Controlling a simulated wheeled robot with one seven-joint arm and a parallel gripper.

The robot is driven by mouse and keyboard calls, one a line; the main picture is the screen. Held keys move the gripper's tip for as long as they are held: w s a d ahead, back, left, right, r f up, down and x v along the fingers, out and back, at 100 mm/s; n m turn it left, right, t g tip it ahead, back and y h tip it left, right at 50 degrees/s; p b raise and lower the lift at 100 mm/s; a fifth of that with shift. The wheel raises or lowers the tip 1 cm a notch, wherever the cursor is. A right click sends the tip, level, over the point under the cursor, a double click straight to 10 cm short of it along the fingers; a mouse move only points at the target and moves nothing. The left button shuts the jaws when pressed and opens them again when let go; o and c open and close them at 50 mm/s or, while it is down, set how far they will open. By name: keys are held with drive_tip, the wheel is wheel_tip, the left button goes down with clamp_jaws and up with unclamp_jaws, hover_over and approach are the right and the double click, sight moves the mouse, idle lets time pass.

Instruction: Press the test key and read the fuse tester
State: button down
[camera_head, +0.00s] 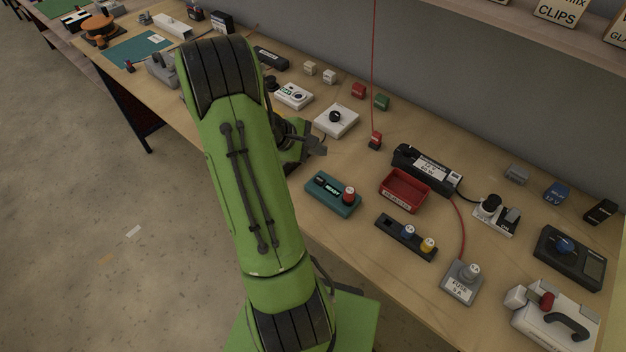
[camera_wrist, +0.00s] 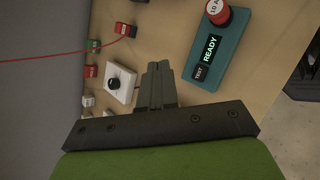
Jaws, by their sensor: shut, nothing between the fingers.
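The fuse tester is a teal box (camera_head: 330,203) near the bench's front edge in the head view. In the wrist view, the teal tester (camera_wrist: 228,55) has a black TEST key (camera_wrist: 200,73) at its near end. Its lit display (camera_wrist: 210,47) reads READY. A red-capped fuse (camera_wrist: 217,12) marked 10 A stands at its far end. My gripper (camera_head: 319,146) is above the bench, behind the tester in the head view. In the wrist view, my gripper (camera_wrist: 157,77) is shut and empty, left of the TEST key and apart from it.
A white box with a black knob (camera_wrist: 122,82) is left of my fingers. A red cord (camera_head: 374,70) hangs down to a small red block (camera_head: 375,142).

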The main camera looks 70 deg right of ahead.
sight(316, 181)
wheel_tip(316, 181, down, 9)
drive_tip(key=b, duration=0.7)
drive_tip(key=shift+r, duration=0.1)
drive_tip(key=shift+b, duration=0.3)
idle(1.4)
drive_tip(key=shift+f, duration=0.4)
drive_tip(key=shift+f+b, duration=0.45)
idle(0.4)
drive_tip(key=shift+r+p, duration=0.9)
